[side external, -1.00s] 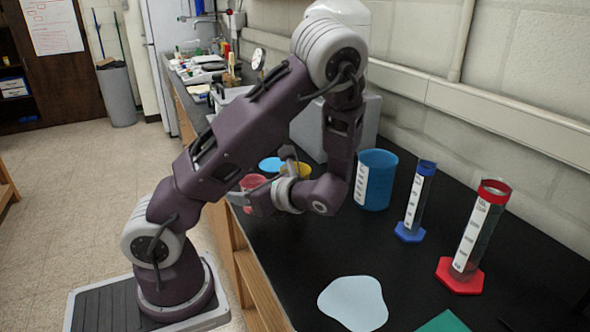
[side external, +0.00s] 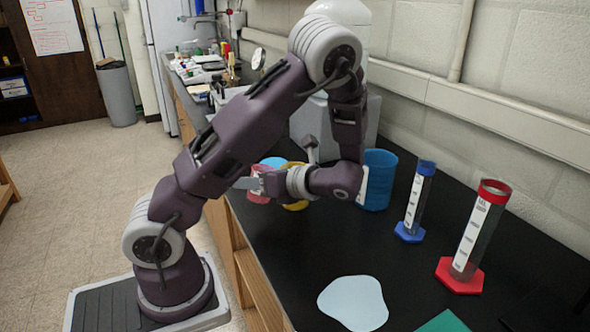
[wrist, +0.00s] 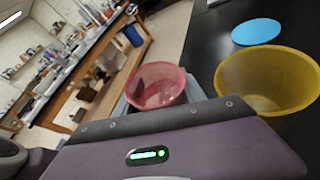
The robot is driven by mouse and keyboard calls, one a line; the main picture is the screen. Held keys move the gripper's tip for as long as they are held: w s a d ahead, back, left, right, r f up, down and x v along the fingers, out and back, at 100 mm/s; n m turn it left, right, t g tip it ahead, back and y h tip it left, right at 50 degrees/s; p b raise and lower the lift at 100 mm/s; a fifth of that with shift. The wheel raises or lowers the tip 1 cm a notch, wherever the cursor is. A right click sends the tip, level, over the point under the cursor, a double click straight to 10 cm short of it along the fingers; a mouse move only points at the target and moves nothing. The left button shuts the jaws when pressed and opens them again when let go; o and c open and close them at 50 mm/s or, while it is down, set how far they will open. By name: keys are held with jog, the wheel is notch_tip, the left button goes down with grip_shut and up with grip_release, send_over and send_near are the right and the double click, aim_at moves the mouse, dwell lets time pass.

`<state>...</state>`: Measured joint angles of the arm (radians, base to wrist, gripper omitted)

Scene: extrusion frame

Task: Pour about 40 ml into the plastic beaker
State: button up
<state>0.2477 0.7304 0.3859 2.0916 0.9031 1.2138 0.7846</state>
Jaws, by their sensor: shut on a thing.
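My gripper (side external: 249,183) is shut on a pink translucent beaker (side external: 260,197). In the wrist view the pink beaker (wrist: 158,84) has its open mouth in sight, with grey finger parts at its sides; how much liquid it holds is unclear. A yellow beaker (side external: 295,206) stands on the black counter, partly hidden behind my wrist. In the wrist view the yellow beaker (wrist: 268,82) is to the right of the pink one, its mouth open. A larger blue beaker (side external: 379,180) stands behind my wrist. Which beaker is the plastic one cannot be told.
A blue-based cylinder (side external: 418,200) and a red-based cylinder (side external: 478,232) stand at the right. A flat blue disc (wrist: 257,31) lies beyond the yellow beaker. A pale blue patch (side external: 353,303) lies in front. The middle of the black counter is clear.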

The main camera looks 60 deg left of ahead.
jog(key=shift+w+a+r+m+g, duration=0.1)
jog(key=shift+w+r+m+g, duration=0.25)
jog(key=shift+r, duration=0.45)
jog(key=shift+w+a+r+m+g, duration=0.1)
jog(key=shift+w+r+m+g, duration=0.1)
jog(key=shift+w+r+m, duration=0.45)
jog(key=shift+w+a+r+m+g, duration=0.1)
jog(key=shift+r+m+g, duration=0.15)
jog(key=shift+r, duration=0.7)
jog(key=shift+w+r, duration=0.1)
jog(key=shift+w, duration=0.1)
jog(key=shift+r+m, duration=0.1)
jog(key=shift+m, duration=0.25)
jog(key=shift+w+a+r+m+g, duration=0.1)
jog(key=shift+w+r+m+g, duration=0.1)
jog(key=shift+r+m+g, duration=0.35)
jog(key=shift+f, duration=0.15)
jog(key=shift+w+d+m+y, duration=0.25)
jog(key=shift+w+m+y, duration=0.05)
jog(key=shift+w+m, duration=0.15)
jog(key=shift+w+a+r+m+g, duration=0.1)
jog(key=shift+w+r+m+g, duration=0.1)
jog(key=shift+r+m+g, duration=0.15)
jog(key=shift+r+m, duration=0.2)
jog(key=shift+m, duration=0.15)
